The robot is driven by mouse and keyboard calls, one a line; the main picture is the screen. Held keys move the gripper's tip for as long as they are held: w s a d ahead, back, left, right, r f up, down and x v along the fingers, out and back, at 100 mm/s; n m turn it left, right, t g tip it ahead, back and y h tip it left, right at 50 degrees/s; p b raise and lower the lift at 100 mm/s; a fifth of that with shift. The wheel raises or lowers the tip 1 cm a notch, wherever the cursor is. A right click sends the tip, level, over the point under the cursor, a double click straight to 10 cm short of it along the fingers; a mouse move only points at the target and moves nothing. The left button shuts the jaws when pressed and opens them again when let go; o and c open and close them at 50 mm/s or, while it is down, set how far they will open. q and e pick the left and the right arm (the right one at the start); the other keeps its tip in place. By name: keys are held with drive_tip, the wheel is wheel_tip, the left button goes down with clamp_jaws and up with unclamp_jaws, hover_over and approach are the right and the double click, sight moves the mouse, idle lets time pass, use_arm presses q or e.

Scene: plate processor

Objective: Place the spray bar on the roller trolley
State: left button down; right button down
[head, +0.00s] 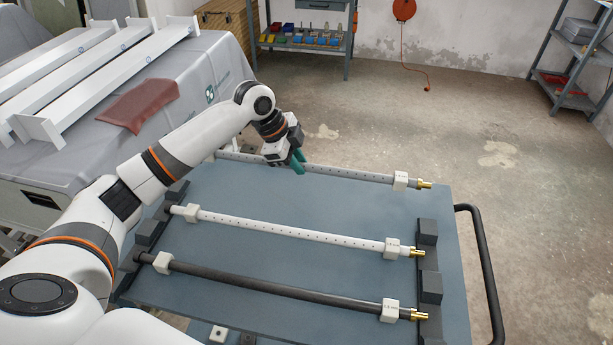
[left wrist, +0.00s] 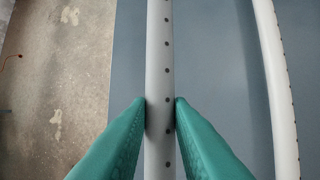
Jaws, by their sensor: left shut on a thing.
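A white spray bar (head: 345,173) with a row of small holes, a white block and a brass end fitting lies along the far edge of the roller trolley's blue-grey top (head: 330,205). My left gripper (head: 298,162) has its green fingers on this bar. In the left wrist view the fingers (left wrist: 160,102) press on both sides of the white bar (left wrist: 160,50). I cannot tell whether the bar touches the top or hangs just above it. A second white bar (head: 290,231) and a dark bar (head: 270,287) lie across the dark rests nearer me. My right gripper is not in view.
Dark rests stand at the trolley's left (head: 150,232) and right (head: 428,240). A black handle (head: 488,270) curves off its right side. A covered table (head: 200,85) with white beams (head: 95,75) stands at left. The floor (head: 420,120) beyond is clear.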

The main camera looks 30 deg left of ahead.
sight(304, 194)
use_arm(q)
drive_tip(key=f, duration=0.3)
drive_tip(key=shift+s+f, duration=0.3)
drive_tip(key=shift+f, duration=0.05)
wheel_tip(304, 194, down, 4)
drive_tip(key=shift+w+f+p, duration=0.1)
drive_tip(key=shift+p, duration=0.3)
drive_tip(key=c, duration=1.6)
unclamp_jaws()
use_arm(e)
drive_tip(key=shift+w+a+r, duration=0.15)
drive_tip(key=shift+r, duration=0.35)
use_arm(q)
drive_tip(key=b+v, duration=0.1)
drive_tip(key=v, duration=1.1)
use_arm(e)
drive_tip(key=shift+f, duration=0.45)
